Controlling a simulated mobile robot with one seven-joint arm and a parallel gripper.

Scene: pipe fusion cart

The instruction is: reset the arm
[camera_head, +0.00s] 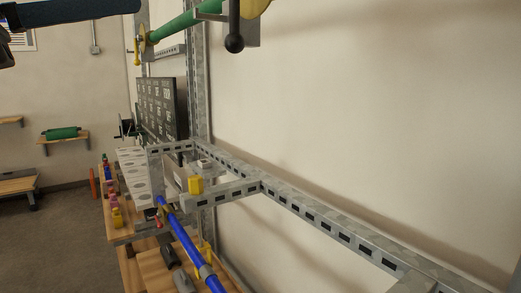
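My gripper is not clearly in view. A dark blue-black bar-like shape (70,12) crosses the top left corner, close to the camera, with a darker piece at its left end. I cannot tell whether it is part of my arm. No fingertips show, so whether the gripper is open or holds anything is hidden.
A slotted metal frame (325,215) runs along the wall at right. A green pipe (185,24) and black-knobbed lever (235,43) hang above. A blue pipe (185,240) slopes over a wooden bench (140,262). A dark panel (160,105) stands behind. Floor (50,235) at left is clear.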

